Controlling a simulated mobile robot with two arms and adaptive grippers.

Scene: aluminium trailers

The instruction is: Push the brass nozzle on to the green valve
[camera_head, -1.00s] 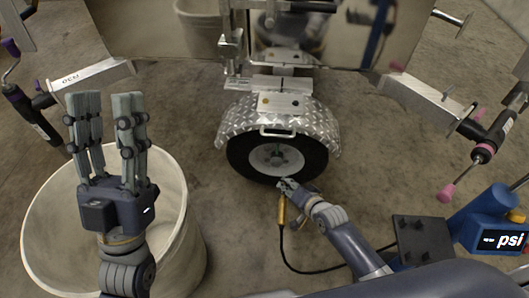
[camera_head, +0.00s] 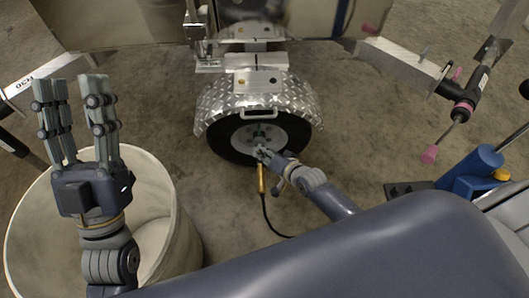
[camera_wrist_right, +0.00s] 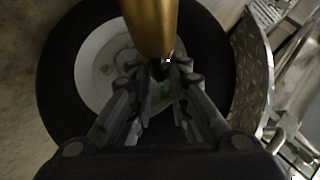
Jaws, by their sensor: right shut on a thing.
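The brass nozzle (camera_head: 261,178) is held by my right gripper (camera_head: 262,152) in front of the trailer wheel, with a black hose hanging from its lower end. In the right wrist view the nozzle (camera_wrist_right: 151,25) fills the top centre, and the fingers of my right gripper (camera_wrist_right: 158,85) close around its far end. A small green spot, likely the green valve (camera_wrist_right: 163,91), shows between the fingers on the white rim; whether the nozzle touches it I cannot tell. My left gripper (camera_head: 80,110) is open and empty, fingers up, above the white bin.
The wheel's black tyre (camera_head: 226,150) sits under a diamond-plate fender (camera_head: 213,103). A large white bin (camera_head: 165,190) stands at the left. A jack with a pink-tipped handle (camera_head: 430,154) and a blue device (camera_head: 480,170) are at the right.

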